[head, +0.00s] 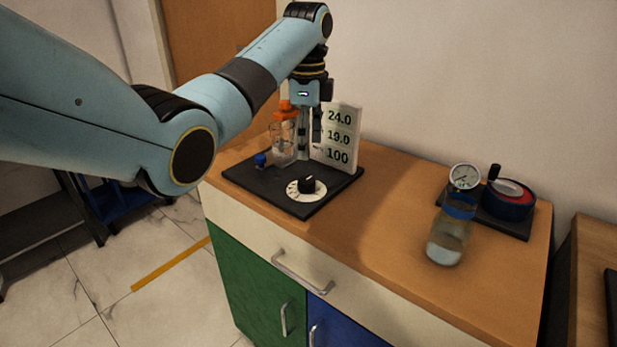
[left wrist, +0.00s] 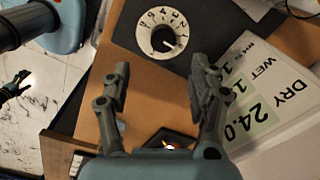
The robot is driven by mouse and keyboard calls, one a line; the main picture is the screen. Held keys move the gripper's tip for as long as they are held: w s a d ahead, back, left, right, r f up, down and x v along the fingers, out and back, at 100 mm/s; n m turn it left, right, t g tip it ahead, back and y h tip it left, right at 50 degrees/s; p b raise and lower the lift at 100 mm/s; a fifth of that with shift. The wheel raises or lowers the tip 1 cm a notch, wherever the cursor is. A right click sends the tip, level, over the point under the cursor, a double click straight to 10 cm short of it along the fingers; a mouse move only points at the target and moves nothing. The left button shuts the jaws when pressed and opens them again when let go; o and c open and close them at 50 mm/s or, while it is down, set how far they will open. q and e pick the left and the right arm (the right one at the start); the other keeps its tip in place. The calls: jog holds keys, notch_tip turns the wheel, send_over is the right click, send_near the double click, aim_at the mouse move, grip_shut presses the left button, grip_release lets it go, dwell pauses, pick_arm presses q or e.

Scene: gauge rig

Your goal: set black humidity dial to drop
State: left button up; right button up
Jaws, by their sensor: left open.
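The black humidity dial (head: 307,185) sits in a white marked ring at the front of the dark base plate (head: 331,195). In the left wrist view the dial (left wrist: 163,38) is near the top, its white pointer line toward the lower right; the ring's marks are too small to read surely. My left gripper (head: 310,142) points down behind the dial, beside the display card. Its open, empty fingers (left wrist: 160,80) show in the left wrist view, apart from the dial.
A white display card (head: 338,138) reads 24.0, 19.0 and 100. An orange-topped glass vessel (head: 284,140) and a blue knob (head: 260,159) stand on the plate's left. A jar (head: 449,240), a gauge (head: 465,177) and a round blue pot (head: 508,205) stand right. Between is clear wood.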

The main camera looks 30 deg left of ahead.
aim_at(308, 180)
pick_arm(q)
jog(key=shift+m, duration=0.3)
jog(key=f, duration=0.9)
jog(key=shift+w+f+b, duration=0.25)
jog(key=shift+w+b, duration=0.05)
jog(key=shift+b, duration=0.1)
jog(key=c, duration=1.2)
jog(key=shift+o, duration=0.2)
jog(key=shift+r, duration=0.1)
